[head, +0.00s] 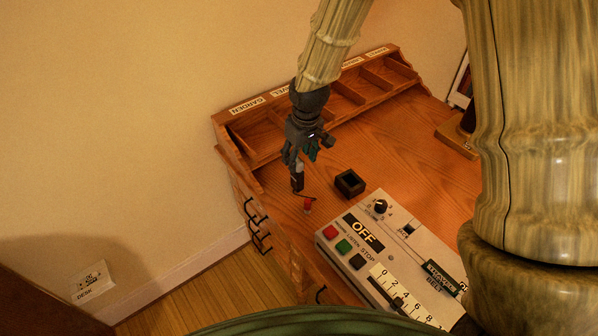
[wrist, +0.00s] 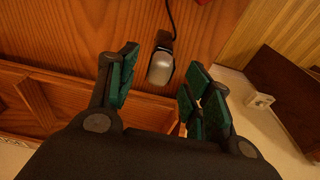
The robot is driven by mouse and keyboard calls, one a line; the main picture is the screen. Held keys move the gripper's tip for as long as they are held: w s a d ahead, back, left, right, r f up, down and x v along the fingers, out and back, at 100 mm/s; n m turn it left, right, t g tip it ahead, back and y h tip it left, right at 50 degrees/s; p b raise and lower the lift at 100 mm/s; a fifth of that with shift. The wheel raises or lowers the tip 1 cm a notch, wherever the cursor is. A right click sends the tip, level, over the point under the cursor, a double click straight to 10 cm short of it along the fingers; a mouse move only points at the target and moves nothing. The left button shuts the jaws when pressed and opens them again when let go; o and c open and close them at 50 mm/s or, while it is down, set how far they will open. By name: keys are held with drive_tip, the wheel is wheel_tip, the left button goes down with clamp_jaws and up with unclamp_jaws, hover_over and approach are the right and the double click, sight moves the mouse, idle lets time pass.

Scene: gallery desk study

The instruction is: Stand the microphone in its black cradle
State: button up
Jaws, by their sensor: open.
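The microphone (head: 298,180) is a small dark piece with a cord, on the wooden desk at the left. In the wrist view its grey rounded head (wrist: 160,70) faces me, with the black body and cord beyond. I cannot tell how far it is tilted. My gripper (head: 304,157) is just above it, pointing down. In the wrist view the green finger pads (wrist: 158,82) are apart, with the microphone head showing in the gap, not gripped. The black cradle (head: 349,184) is a square, open-topped block on the desk, right of the microphone, and looks empty.
A white control box (head: 385,245) with an OFF sign and buttons stands right of and nearer than the microphone. A labelled wooden pigeonhole rack (head: 330,102) lines the desk's back. Bare desk shows behind the cradle.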

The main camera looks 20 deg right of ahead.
sight(298, 160)
drive_tip(key=shift+w+a+f, duration=0.15)
drive_tip(key=shift+w+f, duration=0.05)
drive_tip(key=shift+f, duration=1)
drive_tip(key=shift+w+a+f+p, duration=0.1)
drive_tip(key=shift+w+f+p, duration=0.1)
drive_tip(key=shift+f+p, duration=0.25)
drive_tip(key=shift+w+f+p, duration=0.15)
drive_tip(key=shift+f+p, duration=0.05)
drive_tip(key=shift+f, duration=0.4)
drive_tip(key=shift+w+f+p, duration=0.15)
drive_tip(key=shift+f+p, duration=0.05)
drive_tip(key=shift+f, duration=0.6)
drive_tip(key=shift+w+f+p, duration=0.15)
drive_tip(key=shift+f, duration=0.6)
drive_tip(key=shift+c, duration=0.2)
clamp_jaws()
drive_tip(key=shift+r, duration=0.1)
